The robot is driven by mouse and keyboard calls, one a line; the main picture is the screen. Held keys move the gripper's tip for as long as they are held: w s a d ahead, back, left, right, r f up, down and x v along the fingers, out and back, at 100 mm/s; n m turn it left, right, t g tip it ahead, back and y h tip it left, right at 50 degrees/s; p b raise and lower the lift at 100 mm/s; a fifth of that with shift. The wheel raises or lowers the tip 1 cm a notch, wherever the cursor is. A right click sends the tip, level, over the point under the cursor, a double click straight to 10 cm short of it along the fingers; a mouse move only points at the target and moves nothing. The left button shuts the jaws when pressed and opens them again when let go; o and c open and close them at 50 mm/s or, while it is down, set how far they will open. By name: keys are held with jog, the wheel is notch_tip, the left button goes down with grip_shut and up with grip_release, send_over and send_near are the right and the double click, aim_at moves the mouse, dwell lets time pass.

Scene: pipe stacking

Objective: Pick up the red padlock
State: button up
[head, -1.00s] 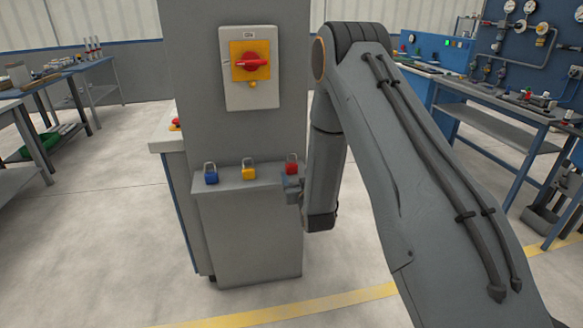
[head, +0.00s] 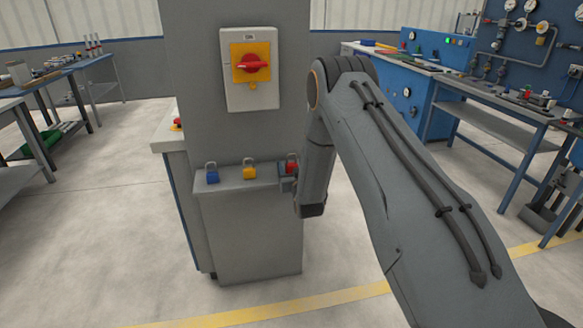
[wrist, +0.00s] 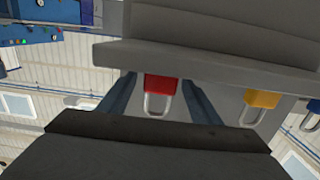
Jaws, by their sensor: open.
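The red padlock (head: 292,168) stands upright at the right end of the grey cabinet's ledge (head: 226,184) in the head view. In the wrist view, which is upside down, the red padlock (wrist: 160,85) hangs with its metal shackle pointing down the picture. My gripper (head: 288,185) is at the ledge's right end, close to the red padlock, partly hidden by my arm. In the wrist view its two open fingers (wrist: 159,82) show to the left and right of the red padlock, with gaps at its sides. Contact with it cannot be seen.
A yellow padlock (head: 249,172) and a blue padlock (head: 212,176) stand left on the same ledge. A switch box (head: 250,92) with a red handle is on the cabinet face above. Workbenches stand far left and right; open floor lies between.

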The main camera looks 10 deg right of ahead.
jog(key=c, duration=1.2)
jog(key=shift+r, duration=0.15)
notch_tip(320, 180, up, 10)
jog(key=shift+f+b, duration=0.1)
jog(key=shift+b, duration=0.75)
